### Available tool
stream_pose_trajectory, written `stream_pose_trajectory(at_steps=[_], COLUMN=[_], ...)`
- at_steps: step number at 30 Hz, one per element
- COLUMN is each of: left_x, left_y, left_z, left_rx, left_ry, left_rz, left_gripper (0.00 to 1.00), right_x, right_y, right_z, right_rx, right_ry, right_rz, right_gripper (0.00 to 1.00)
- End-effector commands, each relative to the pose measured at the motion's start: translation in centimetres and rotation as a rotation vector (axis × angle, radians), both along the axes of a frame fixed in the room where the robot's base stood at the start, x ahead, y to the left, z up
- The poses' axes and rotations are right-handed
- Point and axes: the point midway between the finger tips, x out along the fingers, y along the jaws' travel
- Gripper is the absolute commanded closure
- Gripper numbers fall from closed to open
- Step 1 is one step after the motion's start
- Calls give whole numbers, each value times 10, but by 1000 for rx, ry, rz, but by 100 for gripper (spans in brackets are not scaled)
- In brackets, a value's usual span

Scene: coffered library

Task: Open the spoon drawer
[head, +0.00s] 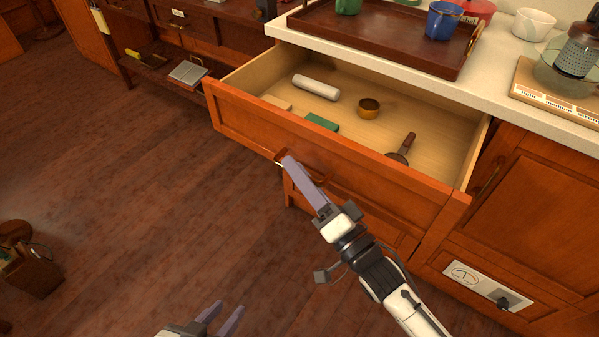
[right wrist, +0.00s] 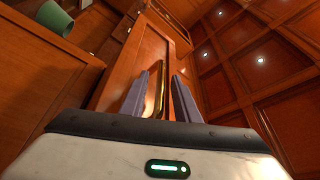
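The wooden drawer (head: 330,148) is pulled well out from under the counter. Inside lie a grey-white cylinder (head: 316,87), a green block (head: 322,122), a small brown cup (head: 368,108), a dark-handled utensil (head: 402,149) and a pale flat piece (head: 277,103). My right gripper (head: 288,162) is at the drawer's front handle (head: 314,174). In the right wrist view the brass handle (right wrist: 160,88) runs between the two fingers (right wrist: 160,95), with gaps showing on both sides. My left gripper (head: 229,311) is open and empty, low over the floor, partly cut off by the frame.
A dark tray (head: 345,35) with cups stands on the counter (head: 410,82) above the drawer. A cabinet door and a panel with a knob (head: 485,285) are at right. A small wooden box (head: 32,272) is at lower left.

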Motion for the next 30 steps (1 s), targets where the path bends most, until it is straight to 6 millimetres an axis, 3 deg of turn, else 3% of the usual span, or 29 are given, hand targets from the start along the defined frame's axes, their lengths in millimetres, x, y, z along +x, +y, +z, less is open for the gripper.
stream_pose_trajectory(at_steps=[4, 9, 10, 17, 24, 30], left_x=[0, 1, 1, 1, 1, 1], left_y=[0, 0, 0, 0, 1, 1], left_z=[0, 0, 0, 2, 21, 20], left_rx=[0, 0, 1, 1, 6, 11], left_ry=[-1, -2, -2, -2, -5, -2], left_rz=[0, -1, 0, 0, -1, -1], left_gripper=[69, 69, 69, 69, 69, 69], right_x=[0, 0, 0, -2, -35, -48], right_y=[0, 0, 0, 1, 24, 33], right_z=[0, 0, 0, 0, 2, -1], right_rx=[0, 0, 0, 0, 2, 0], right_ry=[0, 0, 0, 1, 7, 2], right_rz=[0, 0, 0, 0, 1, 0], right_gripper=[71, 98, 100, 100, 100, 100])
